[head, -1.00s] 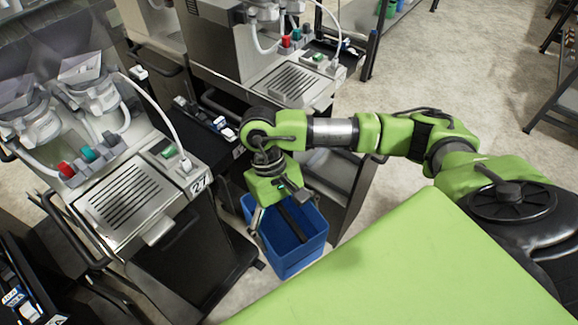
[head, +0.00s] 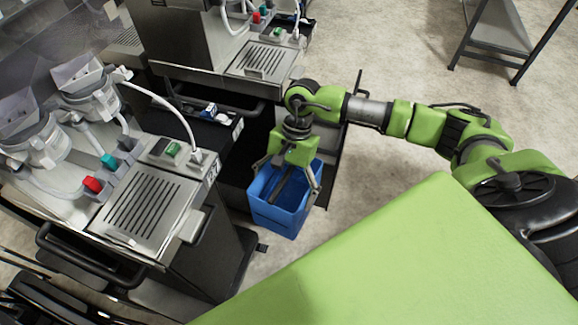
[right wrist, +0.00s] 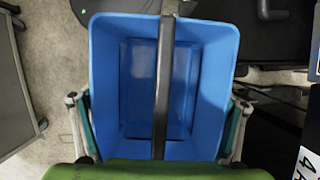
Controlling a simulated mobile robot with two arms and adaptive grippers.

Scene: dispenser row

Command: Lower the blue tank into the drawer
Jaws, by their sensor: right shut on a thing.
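The blue tank (head: 275,216) is an open-topped, empty bin, upright in front of the far dispenser's dark cabinet. It fills the middle of the right wrist view (right wrist: 215,75). A dark bar (right wrist: 164,85) runs across its opening. My right gripper (head: 289,180) is above the tank with fingers spread to opposite sides; in the right wrist view they lie along its left and right walls. It is shut on the tank. The dark drawer area (head: 235,182) is left of and behind the tank; its inside is mostly hidden. My left gripper is out of view.
A near dispenser (head: 150,205) with a grille and red and teal knobs stands at left. The far dispenser (head: 262,62) is behind the tank. A grey rack (head: 495,30) stands at upper right. Bare floor (head: 400,80) lies right of the tank.

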